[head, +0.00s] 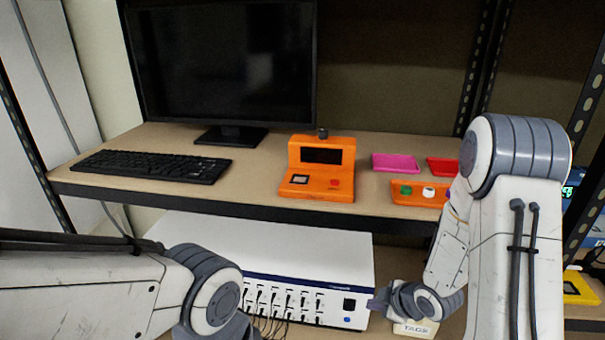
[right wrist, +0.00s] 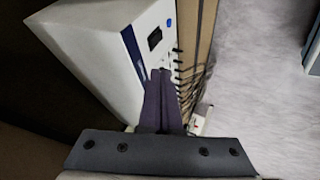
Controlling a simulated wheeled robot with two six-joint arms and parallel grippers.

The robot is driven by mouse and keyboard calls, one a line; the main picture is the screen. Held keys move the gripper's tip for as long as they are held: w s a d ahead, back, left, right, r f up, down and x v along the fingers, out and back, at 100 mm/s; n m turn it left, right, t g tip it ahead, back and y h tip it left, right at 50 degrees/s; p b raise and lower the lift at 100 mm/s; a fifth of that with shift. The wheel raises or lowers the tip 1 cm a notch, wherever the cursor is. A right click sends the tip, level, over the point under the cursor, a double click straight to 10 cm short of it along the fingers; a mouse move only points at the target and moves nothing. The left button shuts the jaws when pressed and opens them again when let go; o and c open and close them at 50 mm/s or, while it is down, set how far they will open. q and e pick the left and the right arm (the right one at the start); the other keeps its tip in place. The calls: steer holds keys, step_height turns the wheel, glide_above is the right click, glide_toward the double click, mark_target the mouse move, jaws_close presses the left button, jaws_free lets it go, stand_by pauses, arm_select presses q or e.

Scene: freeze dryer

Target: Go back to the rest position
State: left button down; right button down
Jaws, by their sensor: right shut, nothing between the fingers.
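My right gripper (head: 378,303) is low at the centre right in the head view, in front of the right end of the white freeze dryer box (head: 270,250), near its small dark screen. In the right wrist view its two dark fingers (right wrist: 161,80) are together with nothing between them, and the white box (right wrist: 95,45) lies just beyond and to the left. I cannot tell whether the fingertips touch the box. My left arm comes in from the lower left of the head view; its gripper is out of view.
Cables hang from the box front. A small labelled white item (head: 415,328) lies below my right gripper.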

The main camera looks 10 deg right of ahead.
steer(key=s+a+r+m+g+h+p, duration=0.1)
steer(key=s+a+r+m+p, duration=0.15)
steer(key=a+r, duration=0.4)
steer(key=s+a+r+m+g+h+p, duration=0.1)
steer(key=s+a+r+p, duration=0.2)
steer(key=r, duration=0.6)
steer(key=s+a+r+m+g+p, duration=0.1)
steer(key=s+a+r, duration=0.3)
steer(key=s, duration=0.5)
steer(key=s+a+r+m+g+p, duration=0.1)
steer(key=s+a+r+g, duration=0.2)
steer(key=s, duration=0.6)
step_height(320, 180, up, 3)
steer(key=shift+a+f+g+p, duration=0.1)
steer(key=shift+a+g+p, duration=0.3)
steer(key=shift+a, duration=0.25)
